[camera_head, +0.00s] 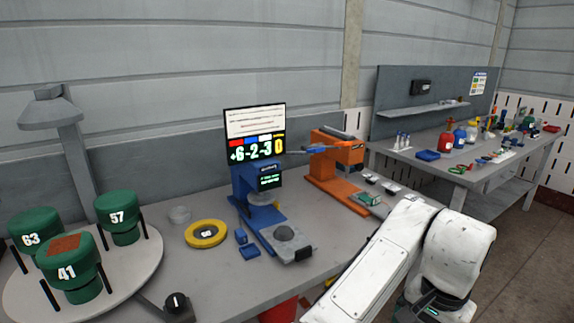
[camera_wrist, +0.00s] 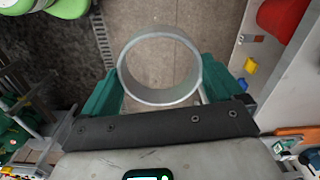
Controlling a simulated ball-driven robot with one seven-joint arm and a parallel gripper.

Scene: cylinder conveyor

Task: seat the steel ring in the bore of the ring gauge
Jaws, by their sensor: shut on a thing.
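A plain steel ring (camera_wrist: 160,100) shows in the wrist view, held between the green fingers of my gripper (camera_wrist: 162,72). The fingers press on its left and right sides. Its opening faces the camera and the floor shows through it. My gripper and the held ring are not seen in the head view, where only my white arm shows at the lower right. A round yellow ring (camera_head: 191,237) with a dark centre lies flat on the bench; I cannot tell for sure whether it is the ring gauge. A blue stand (camera_head: 246,205) with a lit screen is right of it.
Green numbered canisters (camera_head: 121,222) stand on a round white table at left. A second table (camera_head: 455,178) with bottles is beyond.

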